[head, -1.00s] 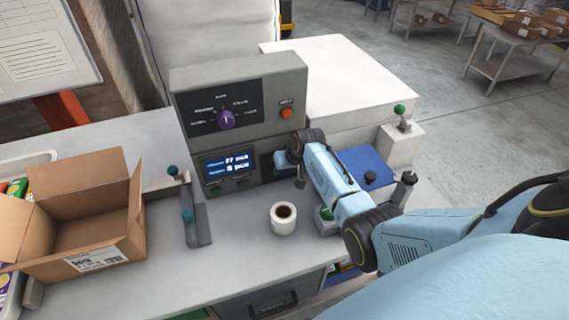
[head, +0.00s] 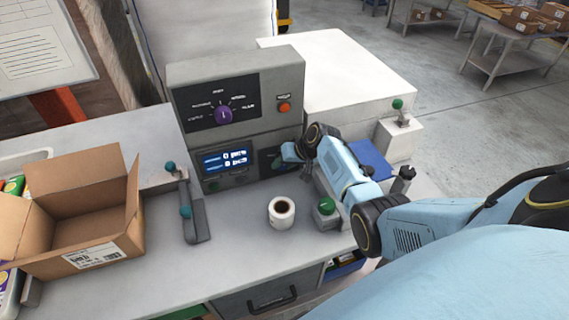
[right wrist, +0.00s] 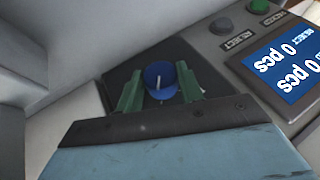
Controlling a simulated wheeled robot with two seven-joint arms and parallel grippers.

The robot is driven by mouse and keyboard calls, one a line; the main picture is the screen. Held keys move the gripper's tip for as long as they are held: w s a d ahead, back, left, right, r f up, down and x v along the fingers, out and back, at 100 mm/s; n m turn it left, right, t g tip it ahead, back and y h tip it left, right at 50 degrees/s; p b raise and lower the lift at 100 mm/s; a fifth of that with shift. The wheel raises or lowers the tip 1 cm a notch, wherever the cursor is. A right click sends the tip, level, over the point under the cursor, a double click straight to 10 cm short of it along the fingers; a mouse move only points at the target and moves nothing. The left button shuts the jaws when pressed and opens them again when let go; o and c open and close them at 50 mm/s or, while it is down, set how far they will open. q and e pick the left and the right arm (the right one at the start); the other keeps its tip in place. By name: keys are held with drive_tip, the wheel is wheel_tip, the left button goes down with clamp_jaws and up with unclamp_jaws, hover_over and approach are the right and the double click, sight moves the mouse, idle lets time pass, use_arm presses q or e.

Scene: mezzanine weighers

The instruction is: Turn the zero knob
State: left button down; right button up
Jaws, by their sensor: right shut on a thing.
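A blue knob (right wrist: 160,80) with a white pointer line sits on a dark plate of the scale's front panel, seen in the right wrist view. My right gripper (right wrist: 161,92) is shut on it, one green finger on each side. Its label does not show. In the head view my right gripper (head: 283,160) reaches the panel right of the display and hides most of the knob. The display (head: 226,159) reads 0 pcs on both lines; it also shows in the right wrist view (right wrist: 288,60). My left gripper is out of view.
A purple selector knob (head: 222,115) and an orange button (head: 284,107) are on the upper panel. A paper roll (head: 281,212) stands on the counter below my right forearm. An open cardboard box (head: 85,250) and a lever (head: 187,210) are to the left.

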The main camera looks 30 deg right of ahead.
drive_tip(key=o, duration=1)
drive_tip(key=shift+s+d+r, duration=0.15)
drive_tip(key=shift+s+r, duration=0.05)
drive_tip(key=shift+r, duration=0.2)
drive_tip(key=p+v, duration=0.1)
drive_tip(key=v, duration=1.1)
drive_tip(key=shift+s+d+r+p, duration=0.1)
drive_tip(key=shift+s+r+p, duration=0.05)
drive_tip(key=shift+p, duration=0.25)
